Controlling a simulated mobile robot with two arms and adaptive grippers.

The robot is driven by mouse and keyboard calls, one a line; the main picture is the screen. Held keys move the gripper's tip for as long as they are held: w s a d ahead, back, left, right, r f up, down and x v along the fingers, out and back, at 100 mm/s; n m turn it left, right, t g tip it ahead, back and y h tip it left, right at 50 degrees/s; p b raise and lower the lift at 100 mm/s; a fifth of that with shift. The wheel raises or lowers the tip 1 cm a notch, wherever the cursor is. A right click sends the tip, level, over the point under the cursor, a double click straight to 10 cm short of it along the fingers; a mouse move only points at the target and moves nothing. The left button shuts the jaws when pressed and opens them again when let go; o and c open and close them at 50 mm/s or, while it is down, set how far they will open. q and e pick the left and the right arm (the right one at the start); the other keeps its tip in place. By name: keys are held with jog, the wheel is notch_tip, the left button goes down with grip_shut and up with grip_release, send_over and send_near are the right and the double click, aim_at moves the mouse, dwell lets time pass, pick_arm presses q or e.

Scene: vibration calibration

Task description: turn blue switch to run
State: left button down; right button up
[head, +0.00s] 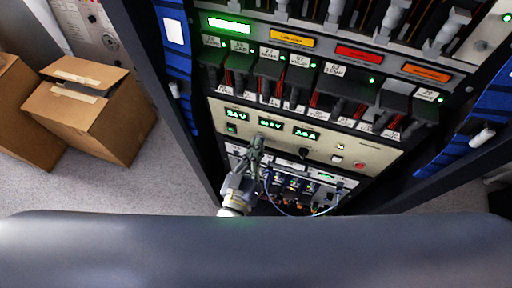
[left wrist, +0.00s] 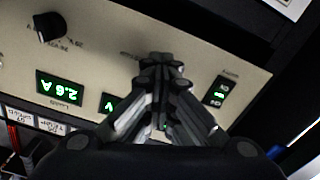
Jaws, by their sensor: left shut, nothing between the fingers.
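I cannot make out a blue switch in either view; the closed fingers cover part of the beige control panel (head: 340,145). My left gripper (head: 258,140) is shut and empty, with its fingertips at the panel just below the green displays. In the left wrist view its fingertips (left wrist: 161,62) are together over the beige panel, and I cannot tell whether they touch it. A black knob (left wrist: 50,27) is at upper left there and shows right of the gripper in the head view (head: 303,153). A green-lit rocker switch (left wrist: 218,90) is right of the fingers. My right gripper is not in view.
Green displays (head: 306,134) sit along the panel's top, and a red button (head: 359,165) is at its right. Black cable connectors fill the rack above. Cardboard boxes (head: 110,118) stand on the floor at left.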

pick_arm(q)
jog(key=shift+n, duration=0.3)
jog(key=shift+s+n+b, duration=0.1)
jog(key=shift+n+b, duration=0.7)
jog(key=shift+n, duration=6)
jog(key=c, duration=2.3)
grip_release()
